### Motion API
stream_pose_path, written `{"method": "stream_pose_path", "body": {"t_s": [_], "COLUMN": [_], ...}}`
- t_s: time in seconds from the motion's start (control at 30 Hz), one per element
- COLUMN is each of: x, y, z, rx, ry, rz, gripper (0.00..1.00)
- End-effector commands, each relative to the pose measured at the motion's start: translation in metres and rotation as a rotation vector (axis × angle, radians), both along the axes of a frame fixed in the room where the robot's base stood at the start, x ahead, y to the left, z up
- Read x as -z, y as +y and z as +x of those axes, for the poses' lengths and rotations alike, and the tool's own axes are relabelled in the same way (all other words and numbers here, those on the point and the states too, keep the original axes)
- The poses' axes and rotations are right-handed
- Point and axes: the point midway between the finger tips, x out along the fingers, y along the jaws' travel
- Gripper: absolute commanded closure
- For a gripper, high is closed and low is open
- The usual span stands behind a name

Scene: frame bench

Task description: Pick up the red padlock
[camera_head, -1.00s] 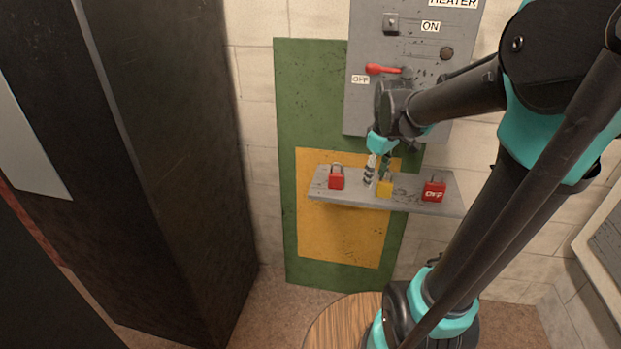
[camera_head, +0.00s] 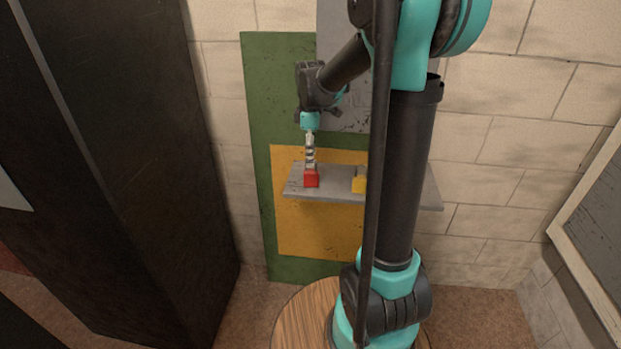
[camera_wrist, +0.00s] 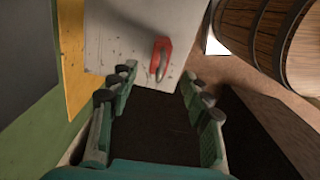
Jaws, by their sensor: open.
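A red padlock (camera_head: 311,178) sits at the left end of a grey shelf (camera_head: 405,192). My gripper (camera_head: 310,161) points down right above it in the head view, its fingers overlapping the padlock's top. In the wrist view the red padlock (camera_wrist: 161,55) lies just beyond the fingertips, between their lines, near the shelf edge (camera_wrist: 118,42). My gripper (camera_wrist: 160,84) is open, with nothing between its fingers. The shackle is hard to make out in the head view.
A yellow padlock (camera_head: 358,184) stands to the right on the shelf, partly behind my arm. A dark cabinet (camera_head: 120,170) stands at the left. A wooden barrel (camera_wrist: 265,35) shows at the right in the wrist view.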

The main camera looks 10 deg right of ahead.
Motion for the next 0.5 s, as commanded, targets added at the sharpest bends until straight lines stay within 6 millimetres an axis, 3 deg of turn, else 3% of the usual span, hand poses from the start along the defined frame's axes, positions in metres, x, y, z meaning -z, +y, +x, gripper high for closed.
{"method": "stream_pose_path", "body": {"t_s": [0.1,0.37,0.5], "x": [0.018,0.035,0.054], "y": [0.000,0.000,-0.001], "z": [0.000,0.000,0.000], "rx": [0.000,0.001,0.001], "ry": [0.000,0.000,0.000], "rz": [0.000,0.000,0.000], "gripper": [0.52,0.52,0.52]}}
